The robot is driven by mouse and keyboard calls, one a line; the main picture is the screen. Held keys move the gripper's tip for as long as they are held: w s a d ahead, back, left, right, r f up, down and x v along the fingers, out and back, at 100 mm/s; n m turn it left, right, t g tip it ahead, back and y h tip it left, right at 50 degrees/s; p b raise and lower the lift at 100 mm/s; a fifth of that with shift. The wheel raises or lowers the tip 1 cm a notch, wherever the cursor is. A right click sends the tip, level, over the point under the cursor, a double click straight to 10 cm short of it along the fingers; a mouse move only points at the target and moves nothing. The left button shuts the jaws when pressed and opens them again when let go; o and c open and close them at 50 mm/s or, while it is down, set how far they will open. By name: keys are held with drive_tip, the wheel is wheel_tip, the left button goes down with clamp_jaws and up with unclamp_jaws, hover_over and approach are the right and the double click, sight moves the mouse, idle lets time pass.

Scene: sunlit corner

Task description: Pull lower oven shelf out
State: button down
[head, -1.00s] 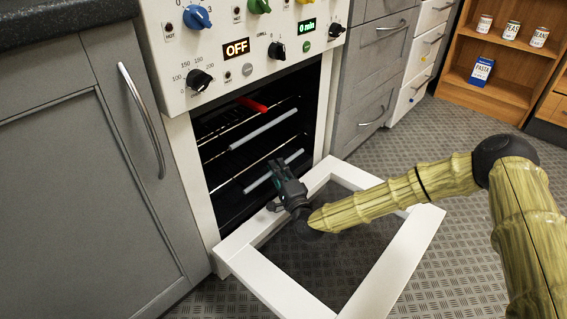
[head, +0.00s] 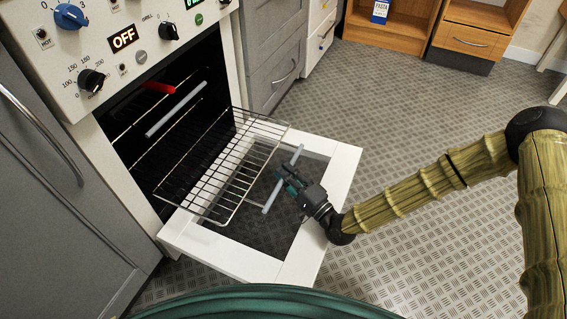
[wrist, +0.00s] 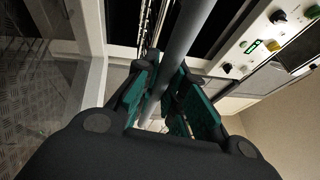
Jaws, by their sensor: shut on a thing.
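The lower oven shelf (head: 215,165) is a wire rack standing well out of the oven, over the open door (head: 185,236). Its light grey handle bar (head: 296,157) runs along its outer side. My gripper (head: 284,179) is shut on this bar near its middle. In the wrist view the bar (wrist: 186,35) passes between the green-padded fingers (wrist: 170,92). The fingers hide part of the bar. The shelf's inner end is still within the oven opening.
An upper shelf with its own grey bar (head: 175,110) and a red item (head: 160,87) stay inside the oven. The control panel (head: 115,60) is above. Grey cabinets stand either side. The patterned floor (head: 420,120) to the right is clear.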

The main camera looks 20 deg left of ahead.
drive_tip(key=shift+s+d, duration=0.15)
drive_tip(key=shift+d, duration=0.55)
drive_tip(key=shift+s+d, duration=0.1)
drive_tip(key=shift+d, duration=0.6)
drive_tip(key=c, duration=1.5)
unclamp_jaws()
drive_tip(key=shift+o, duration=0.2)
drive_tip(key=shift+d, duration=0.1)
drive_tip(key=v, duration=1.2)
